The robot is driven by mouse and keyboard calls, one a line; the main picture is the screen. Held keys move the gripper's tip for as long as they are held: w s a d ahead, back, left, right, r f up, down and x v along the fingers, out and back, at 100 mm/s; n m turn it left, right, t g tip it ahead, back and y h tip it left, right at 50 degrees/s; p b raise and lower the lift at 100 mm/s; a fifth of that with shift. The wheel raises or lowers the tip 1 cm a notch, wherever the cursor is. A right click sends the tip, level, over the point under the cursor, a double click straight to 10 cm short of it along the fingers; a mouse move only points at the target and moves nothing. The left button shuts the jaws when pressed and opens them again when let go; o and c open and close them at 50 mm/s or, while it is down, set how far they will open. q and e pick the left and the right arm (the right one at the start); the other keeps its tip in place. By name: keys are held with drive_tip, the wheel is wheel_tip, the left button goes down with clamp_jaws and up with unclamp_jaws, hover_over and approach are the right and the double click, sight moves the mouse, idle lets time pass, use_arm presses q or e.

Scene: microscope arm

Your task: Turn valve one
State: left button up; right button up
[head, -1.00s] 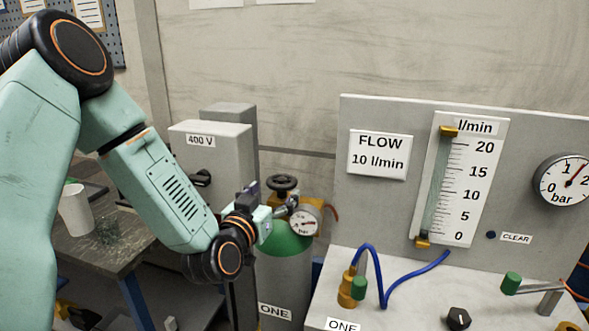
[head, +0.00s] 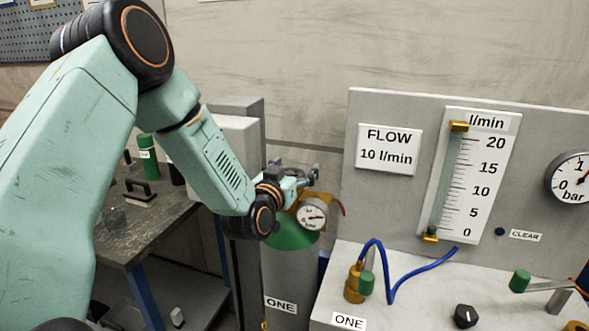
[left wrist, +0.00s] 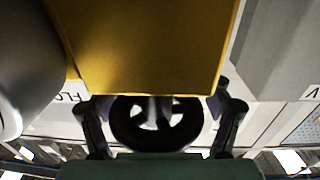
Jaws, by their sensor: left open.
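A grey gas cylinder with a green shoulder (head: 290,270) stands at the centre of the head view, labelled ONE. Its black handwheel shows in the left wrist view (left wrist: 157,146), below a yellow block (left wrist: 150,45). In the head view the wheel is hidden behind my left gripper (head: 296,172). The gripper is open at the top of the cylinder, with one finger on each side of the wheel; I cannot tell whether they touch it. A brass fitting with a green knob (head: 366,284) stands on the bench, also labelled ONE. My right gripper is not in view.
A round gauge (head: 312,217) sits close by the gripper. A grey panel with a flow meter (head: 470,175) stands to the right, above a bench with a blue hose (head: 389,285) and black knob (head: 465,316). A dark table (head: 165,218) is at left.

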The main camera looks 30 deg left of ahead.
use_arm(q)
drive_tip(key=shift+s+r, duration=0.1)
drive_tip(key=shift+s, duration=0.05)
drive_tip(key=shift+w+d+f, duration=0.2)
drive_tip(key=shift+w, duration=0.25)
drive_tip(key=c, duration=0.4)
drive_tip(key=shift+s+a, duration=0.15)
drive_tip(key=c, duration=0.7)
drive_tip(key=shift+c, duration=0.5)
